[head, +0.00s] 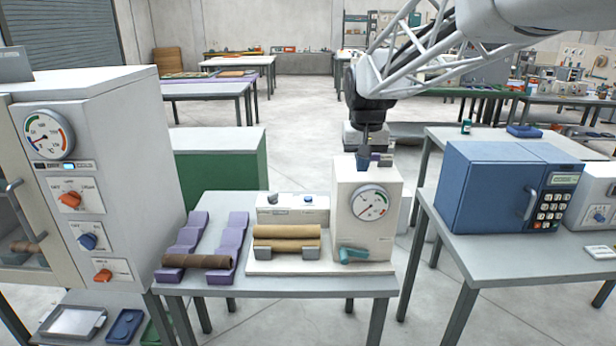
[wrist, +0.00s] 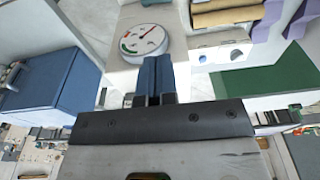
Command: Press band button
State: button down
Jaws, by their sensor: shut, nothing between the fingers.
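The winder is a cream housing (head: 345,215) with a round gauge (head: 370,203) and a teal handle (head: 353,255), on a grey table. Two tan rolls (head: 287,238) lie beside it. Behind them a white control box (head: 292,214) carries a dark knob (head: 272,199) and a blue button (head: 308,199); I cannot tell which control is the band button. My gripper (head: 363,167) is shut and empty at the top of the housing; contact is unclear. In the wrist view its blue fingers (wrist: 157,75) are together, below the gauge (wrist: 144,42). The control box (wrist: 220,54) is to their right.
A brown roll (head: 196,261) lies across purple cradles (head: 235,240) at left. An oven with a gauge and knobs (head: 95,175) stands farther left. A blue keypad cabinet (head: 490,188) stands on the right table. Open floor lies between the tables.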

jog(key=w+a+f, duration=0.2)
jog(key=w+a, duration=0.1)
jog(key=w, duration=0.6)
jog(key=w+a+f, duration=0.2)
jog(key=w+a, duration=0.1)
jog(key=w, duration=0.6)
jog(key=g, duration=0.1)
send_over(308, 198)
notch_tip(308, 198, down, 9)
jog(key=shift+f, duration=0.1)
notch_tip(308, 198, down, 14)
jog(key=shift+r, duration=0.1)
dwell(0.4)
